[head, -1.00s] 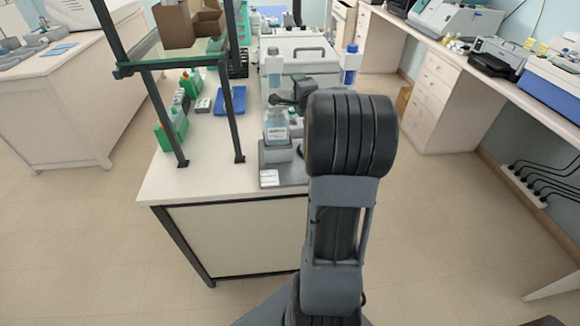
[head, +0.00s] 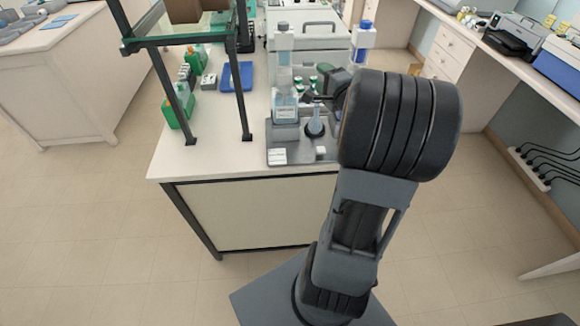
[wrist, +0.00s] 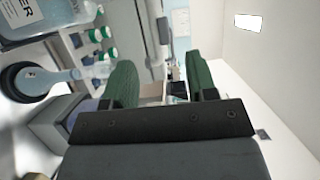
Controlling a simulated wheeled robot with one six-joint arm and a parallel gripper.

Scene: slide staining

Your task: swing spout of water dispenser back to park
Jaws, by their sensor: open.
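A bottle with a label ending in "ER" (wrist: 40,18) shows at the upper left of the wrist view. In the head view a labelled clear bottle (head: 285,105) stands on a grey base (head: 300,152) near the bench's front edge. A small bluish flask (head: 315,124) stands beside it, and shows sideways in the wrist view (wrist: 45,80). I cannot clearly make out the dispenser's spout. My gripper (wrist: 161,80) is open, with green-padded fingers apart and nothing seen held between them. In the head view its dark end (head: 318,98) is just above the flask, partly hidden by my arm.
Several green-capped bottles (wrist: 97,35) stand close to the gripper in the wrist view. A blue-capped bottle (head: 363,45) and a white box-shaped device (head: 308,45) are behind. A shelf post (head: 242,90) and a blue tray (head: 237,75) are to the left.

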